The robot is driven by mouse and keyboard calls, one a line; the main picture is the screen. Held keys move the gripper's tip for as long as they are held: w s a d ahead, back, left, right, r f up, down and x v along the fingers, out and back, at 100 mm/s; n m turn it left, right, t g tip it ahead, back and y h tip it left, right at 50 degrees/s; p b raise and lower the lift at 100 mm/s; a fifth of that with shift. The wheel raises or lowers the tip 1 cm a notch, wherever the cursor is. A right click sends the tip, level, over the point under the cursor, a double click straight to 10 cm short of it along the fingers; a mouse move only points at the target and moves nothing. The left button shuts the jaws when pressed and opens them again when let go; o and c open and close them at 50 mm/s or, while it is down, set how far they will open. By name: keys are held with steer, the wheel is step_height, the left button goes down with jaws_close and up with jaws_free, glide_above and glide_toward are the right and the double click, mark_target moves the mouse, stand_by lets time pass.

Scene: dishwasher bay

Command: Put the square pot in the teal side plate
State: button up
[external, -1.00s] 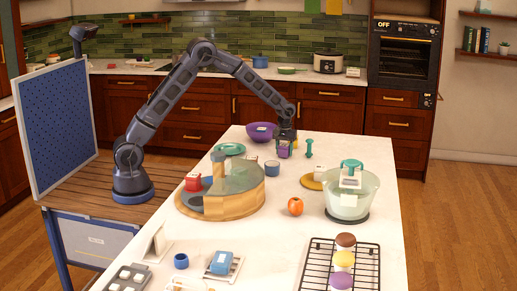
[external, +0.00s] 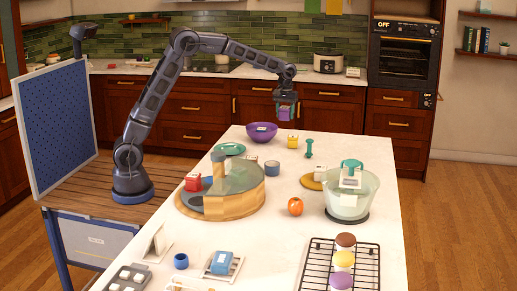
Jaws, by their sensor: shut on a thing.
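My gripper (external: 285,105) is shut on a small purple square pot (external: 286,114) and holds it in the air above the far end of the white island. The pot looks roughly upright; its upper part is hidden by the fingers. I see nothing on the plate.
A purple bowl (external: 261,132) stands between the plate and the pot's side. A yellow block-like item (external: 293,141), a teal dumbbell-shaped item (external: 309,148) and a blue cup (external: 272,168) stand nearby. A clear dome covers part of the wooden board (external: 222,210).

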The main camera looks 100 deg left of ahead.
steer(key=s+a+r, duration=0.2)
steer(key=s, duration=1.4)
steer(key=n, duration=0.1)
glide_above(230, 151)
steer(key=f, duration=0.1)
step_height(230, 151, down, 20)
steer(key=shift+r, duration=0.15)
steer(key=o, duration=1.1)
step_height(230, 151, up, 12)
steer(key=shift+r, duration=0.1)
steer(key=shift+d, duration=0.1)
